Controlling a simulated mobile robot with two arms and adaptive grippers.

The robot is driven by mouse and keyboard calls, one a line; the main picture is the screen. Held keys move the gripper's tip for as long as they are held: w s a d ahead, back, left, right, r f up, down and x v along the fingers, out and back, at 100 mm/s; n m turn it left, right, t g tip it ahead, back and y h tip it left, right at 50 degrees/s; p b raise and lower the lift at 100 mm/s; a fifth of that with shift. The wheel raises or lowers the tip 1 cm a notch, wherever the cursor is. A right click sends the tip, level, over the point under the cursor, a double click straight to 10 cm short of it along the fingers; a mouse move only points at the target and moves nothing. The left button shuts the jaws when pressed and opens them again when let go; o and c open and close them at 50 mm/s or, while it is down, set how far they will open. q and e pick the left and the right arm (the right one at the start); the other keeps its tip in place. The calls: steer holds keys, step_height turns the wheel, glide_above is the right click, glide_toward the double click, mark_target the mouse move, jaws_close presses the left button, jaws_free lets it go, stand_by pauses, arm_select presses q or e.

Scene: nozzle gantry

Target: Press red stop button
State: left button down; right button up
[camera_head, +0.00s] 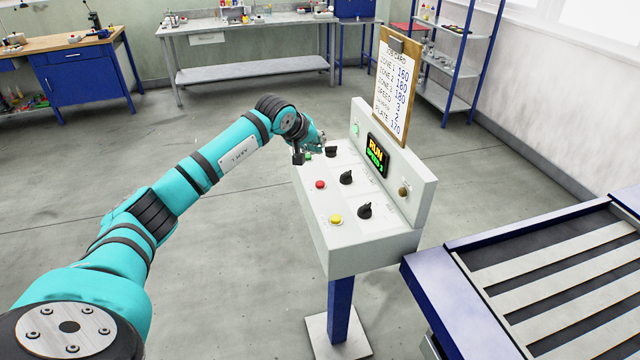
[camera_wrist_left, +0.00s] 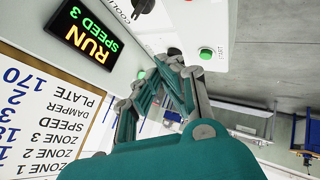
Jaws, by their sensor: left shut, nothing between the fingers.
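The red button (camera_head: 320,184) sits on the sloped top of the grey control panel (camera_head: 375,240), between the green start button (camera_head: 308,155) and the yellow button (camera_head: 336,219). In the left wrist view only a small red sliver shows at the top edge. My left gripper (camera_head: 300,157) is shut and empty over the far end of the panel, near the green start button and beyond the red one. In the left wrist view the closed fingertips (camera_wrist_left: 174,58) show beside the green start button (camera_wrist_left: 206,53); contact cannot be told. My right gripper is out of view.
Black knobs (camera_head: 346,177) stand right of the buttons. The panel's upright back holds a lit display (camera_head: 377,155) reading RUN SPEED 3. A job card board (camera_head: 394,90) rises behind it. A slatted conveyor (camera_head: 550,270) stands at right. Floor left of the panel is clear.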

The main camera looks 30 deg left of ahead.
arm_select(q)
steer(key=b, duration=0.4)
glide_above(318, 182)
step_height(318, 182, down, 7)
steer(key=shift+a+f, duration=0.1)
steer(key=shift+f+b, duration=0.3)
steer(key=shift+f, duration=0.2)
stand_by(0.7)
steer(key=shift+f+b, duration=0.4)
steer(key=shift+b, duration=0.1)
steer(key=shift+f+b, duration=0.55)
stand_by(0.8)
steer(key=shift+r, duration=0.1)
steer(key=shift+r+p, duration=0.4)
steer(key=shift+r, duration=0.45)
